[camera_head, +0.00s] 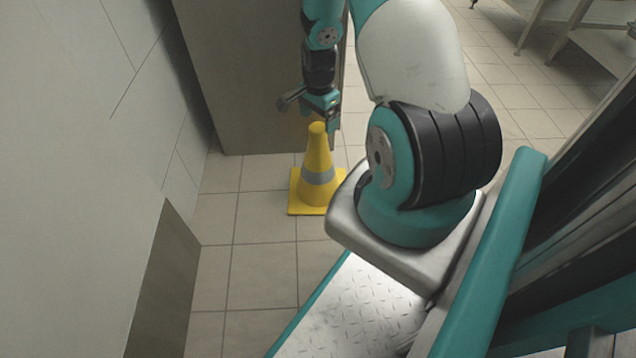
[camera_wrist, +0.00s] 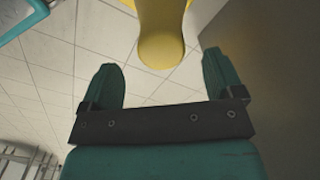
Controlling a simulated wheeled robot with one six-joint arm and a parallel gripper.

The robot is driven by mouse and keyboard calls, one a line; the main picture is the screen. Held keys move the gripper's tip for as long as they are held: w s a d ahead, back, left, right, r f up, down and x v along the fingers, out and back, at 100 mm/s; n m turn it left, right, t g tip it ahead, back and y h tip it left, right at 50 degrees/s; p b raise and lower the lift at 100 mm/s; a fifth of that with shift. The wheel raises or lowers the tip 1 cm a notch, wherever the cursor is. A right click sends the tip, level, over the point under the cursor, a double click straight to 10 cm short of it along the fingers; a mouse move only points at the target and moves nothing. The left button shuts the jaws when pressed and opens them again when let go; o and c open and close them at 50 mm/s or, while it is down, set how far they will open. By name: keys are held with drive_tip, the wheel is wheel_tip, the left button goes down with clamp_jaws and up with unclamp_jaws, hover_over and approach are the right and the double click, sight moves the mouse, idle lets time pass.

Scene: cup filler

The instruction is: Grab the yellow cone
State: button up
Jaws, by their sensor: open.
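The yellow cone (camera_head: 318,155) with a grey band stands upright on its square base on the tiled floor in the head view. My gripper (camera_head: 322,125) is just above and around the height of its tip, pointing down. In the wrist view the cone's rounded yellow tip (camera_wrist: 161,48) shows at the top, ahead of the gap between my two teal fingers. My gripper (camera_wrist: 165,80) is open there and empty, and no contact with the cone shows. Part of the cone's base is hidden beyond the wrist frame's top edge.
A dark grey cabinet (camera_head: 245,80) stands just behind the cone. A pale wall (camera_head: 75,190) runs along the left. Open tiled floor (camera_head: 262,275) lies in front of the cone. Tables with legs (camera_head: 590,35) stand at the back right.

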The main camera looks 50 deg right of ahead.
sight(318, 136)
wheel_tip(318, 136, down, 7)
drive_tip(key=b, duration=0.4)
drive_tip(key=shift+w+f+b, duration=0.1)
drive_tip(key=shift+f+b, duration=0.05)
drive_tip(key=shift+b, duration=0.2)
drive_tip(key=shift+c, duration=0.3)
clamp_jaws()
